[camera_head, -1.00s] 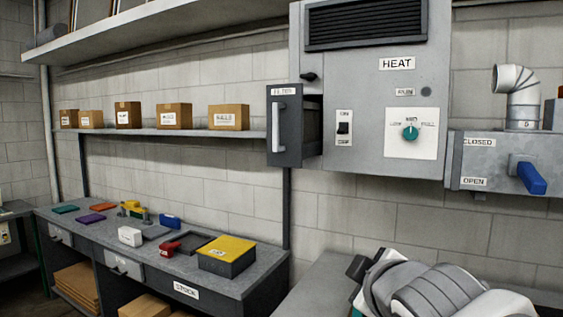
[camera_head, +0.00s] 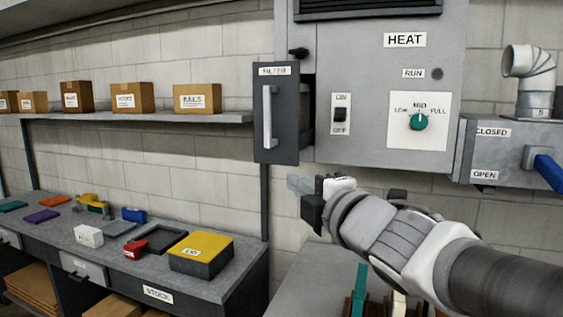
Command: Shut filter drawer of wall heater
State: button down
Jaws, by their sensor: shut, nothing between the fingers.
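The wall heater (camera_head: 375,70) is a grey box marked HEAT. Its filter drawer (camera_head: 277,145) has a dark front labelled FILTER and a pale vertical handle (camera_head: 268,118). The drawer stands out from the heater's left side, with a dark gap (camera_head: 307,95) between its front and the housing. My gripper (camera_head: 298,186) is below and slightly right of the drawer front, pointing left. It looks apart from the drawer and holds nothing. Its fingers are small and pale, and they look shut.
A shelf (camera_head: 150,118) with several cardboard boxes runs to the left of the drawer. Below it is a workbench (camera_head: 130,262) with a yellow-lidded box (camera_head: 203,250) and small items. A damper box (camera_head: 490,150) with a blue lever (camera_head: 549,172) is at right.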

send_near(273, 161)
jog(key=w+a, duration=0.2)
jog(key=a, duration=0.2)
jog(key=shift+w+d+r+p, duration=0.1)
jog(key=shift+w+d+p, duration=0.2)
jog(key=shift+w+p, duration=0.3)
jog(key=shift+w+d+r+p, duration=0.1)
jog(key=shift+w+d+p, duration=0.2)
jog(key=shift+w+p, duration=0.35)
jog(key=shift+w+d+f, duration=0.1)
jog(key=shift+w+f, duration=0.05)
jog(key=shift+w, duration=0.25)
jog(key=shift+w, duration=0.1)
